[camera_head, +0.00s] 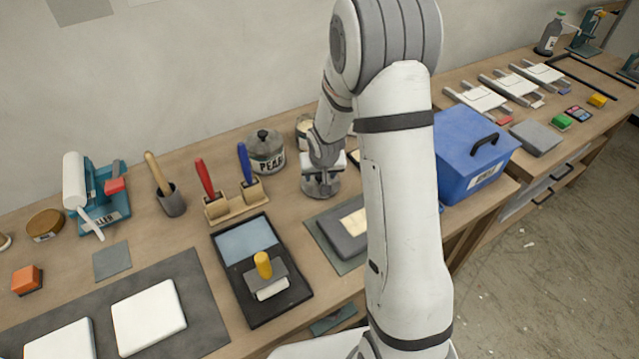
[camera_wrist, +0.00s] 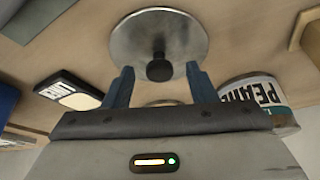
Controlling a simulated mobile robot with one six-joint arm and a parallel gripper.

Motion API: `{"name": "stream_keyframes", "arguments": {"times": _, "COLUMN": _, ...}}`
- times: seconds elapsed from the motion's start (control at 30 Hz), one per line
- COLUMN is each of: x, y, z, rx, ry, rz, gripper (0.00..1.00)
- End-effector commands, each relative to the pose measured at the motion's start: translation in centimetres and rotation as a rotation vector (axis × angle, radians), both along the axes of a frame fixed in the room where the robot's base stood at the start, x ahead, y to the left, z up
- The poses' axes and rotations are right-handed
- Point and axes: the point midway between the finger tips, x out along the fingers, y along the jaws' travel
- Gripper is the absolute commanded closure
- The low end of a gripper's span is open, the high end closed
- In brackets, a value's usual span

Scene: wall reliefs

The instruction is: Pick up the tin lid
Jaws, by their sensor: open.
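The tin lid is a round grey metal disc with a black knob, seen in the wrist view (camera_wrist: 185,32) lying knob up on the bench. In the head view the lid (camera_head: 322,190) shows partly under my wrist. My gripper (camera_wrist: 159,68) is open, and its two blue-grey fingertips appear on either side of the knob, with gaps on both sides. Nothing is held. How far the fingertips are above the lid is hard to tell. My gripper also shows small in the head view (camera_head: 321,178), its fingers mostly hidden.
A labelled tin (camera_head: 266,152) with a knobbed lid stands left of the lid; another tin (camera_head: 304,128) stands behind it. A grey slab (camera_head: 340,238) lies in front on a mat. A blue box (camera_head: 470,155) stands right. A black-edged labelled block (camera_wrist: 70,95) lies close in the wrist view.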

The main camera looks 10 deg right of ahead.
Motion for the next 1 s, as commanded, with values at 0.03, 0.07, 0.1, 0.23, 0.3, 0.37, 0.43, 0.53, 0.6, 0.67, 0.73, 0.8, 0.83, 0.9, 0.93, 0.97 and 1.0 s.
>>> {"name": "stream_keyframes", "arguments": {"times": 0.03, "x": 0.0, "y": 0.0, "z": 0.0, "rx": 0.000, "ry": 0.000, "rz": 0.000, "gripper": 0.48}}
{"name": "stream_keyframes", "arguments": {"times": 0.07, "x": 0.0, "y": 0.0, "z": 0.0, "rx": 0.000, "ry": 0.000, "rz": 0.000, "gripper": 0.48}}
{"name": "stream_keyframes", "arguments": {"times": 0.1, "x": 0.0, "y": 0.0, "z": 0.0, "rx": 0.000, "ry": 0.000, "rz": 0.000, "gripper": 0.52}}
{"name": "stream_keyframes", "arguments": {"times": 0.23, "x": 0.0, "y": 0.0, "z": 0.0, "rx": -0.001, "ry": 0.001, "rz": 0.000, "gripper": 0.62}}
{"name": "stream_keyframes", "arguments": {"times": 0.3, "x": 0.0, "y": -0.1, "z": 0.0, "rx": -0.001, "ry": 0.001, "rz": 0.000, "gripper": 0.68}}
{"name": "stream_keyframes", "arguments": {"times": 0.37, "x": 0.0, "y": -0.1, "z": 0.0, "rx": -0.001, "ry": 0.001, "rz": 0.000, "gripper": 0.73}}
{"name": "stream_keyframes", "arguments": {"times": 0.43, "x": 0.0, "y": -0.1, "z": 0.0, "rx": -0.001, "ry": 0.001, "rz": 0.000, "gripper": 0.79}}
{"name": "stream_keyframes", "arguments": {"times": 0.53, "x": 0.0, "y": -0.1, "z": 0.0, "rx": 0.000, "ry": 0.001, "rz": -0.001, "gripper": 0.87}}
{"name": "stream_keyframes", "arguments": {"times": 0.6, "x": 0.0, "y": -0.1, "z": 0.0, "rx": 0.000, "ry": 0.001, "rz": -0.001, "gripper": 0.93}}
{"name": "stream_keyframes", "arguments": {"times": 0.67, "x": 0.0, "y": -0.1, "z": 0.0, "rx": 0.000, "ry": 0.001, "rz": -0.001, "gripper": 0.96}}
{"name": "stream_keyframes", "arguments": {"times": 0.73, "x": 0.0, "y": -0.1, "z": 0.0, "rx": 0.000, "ry": 0.001, "rz": -0.001, "gripper": 0.96}}
{"name": "stream_keyframes", "arguments": {"times": 0.8, "x": 0.0, "y": -0.1, "z": 0.0, "rx": 0.000, "ry": 0.001, "rz": -0.001, "gripper": 0.96}}
{"name": "stream_keyframes", "arguments": {"times": 0.83, "x": 0.0, "y": -0.1, "z": 0.1, "rx": 0.000, "ry": 0.001, "rz": -0.001, "gripper": 0.96}}
{"name": "stream_keyframes", "arguments": {"times": 0.9, "x": 0.0, "y": -0.1, "z": 0.3, "rx": -0.001, "ry": 0.000, "rz": -0.001, "gripper": 0.96}}
{"name": "stream_keyframes", "arguments": {"times": 0.93, "x": 0.0, "y": -0.1, "z": 0.6, "rx": -0.001, "ry": 0.000, "rz": -0.002, "gripper": 0.96}}
{"name": "stream_keyframes", "arguments": {"times": 0.97, "x": 0.0, "y": -0.1, "z": 0.9, "rx": -0.002, "ry": -0.001, "rz": -0.002, "gripper": 0.96}}
{"name": "stream_keyframes", "arguments": {"times": 1.0, "x": 0.0, "y": -0.1, "z": 1.4, "rx": -0.001, "ry": -0.002, "rz": -0.004, "gripper": 0.96}}
